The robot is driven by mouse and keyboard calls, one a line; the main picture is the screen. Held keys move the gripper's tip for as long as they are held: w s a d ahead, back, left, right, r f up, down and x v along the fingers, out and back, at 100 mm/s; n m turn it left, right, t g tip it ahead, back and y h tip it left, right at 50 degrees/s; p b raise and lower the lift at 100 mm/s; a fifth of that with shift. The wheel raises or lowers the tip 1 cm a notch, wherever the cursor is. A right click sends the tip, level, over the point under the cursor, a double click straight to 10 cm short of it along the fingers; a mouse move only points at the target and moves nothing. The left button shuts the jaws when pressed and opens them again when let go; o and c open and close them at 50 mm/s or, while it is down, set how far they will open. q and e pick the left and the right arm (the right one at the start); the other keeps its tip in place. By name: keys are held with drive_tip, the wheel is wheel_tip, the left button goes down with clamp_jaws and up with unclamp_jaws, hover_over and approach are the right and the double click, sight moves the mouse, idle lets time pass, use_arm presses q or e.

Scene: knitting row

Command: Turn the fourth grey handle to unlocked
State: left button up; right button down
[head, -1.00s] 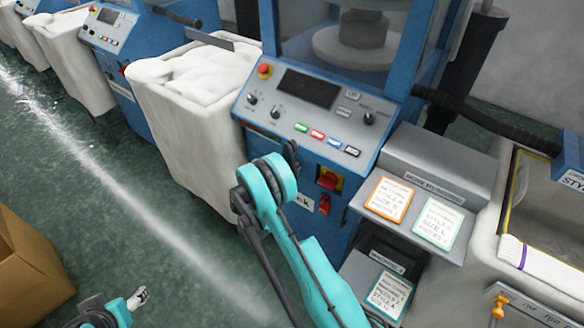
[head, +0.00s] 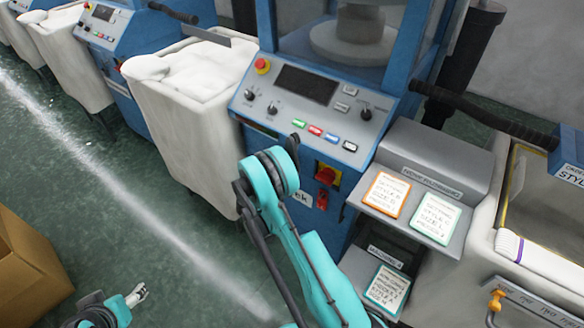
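I cannot make out a thing that is clearly the fourth grey handle. The near blue machine (head: 248,112) has a sloped grey panel with small dark knobs. On its front is a red rotary switch (head: 327,175) on a yellow plate, with a small red part (head: 322,199) below it. My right arm reaches up in front of this machine, left of the switch. A dark tip, seemingly my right gripper (head: 293,146), shows past its teal joint, and its fingers are mostly hidden. My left gripper (head: 138,294) is low at the left over the floor, small and apparently empty.
White fabric-filled bins (head: 192,130) stand between the machines. A grey card stand (head: 436,152) with several cards is right of the panel. Dark padded bars (head: 480,115) jut out at the right. A cardboard box (head: 30,268) is at lower left. Green floor (head: 110,215) is open at left.

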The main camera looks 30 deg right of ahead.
idle(0.5)
drive_tip(key=c, duration=1.6)
unclamp_jaws()
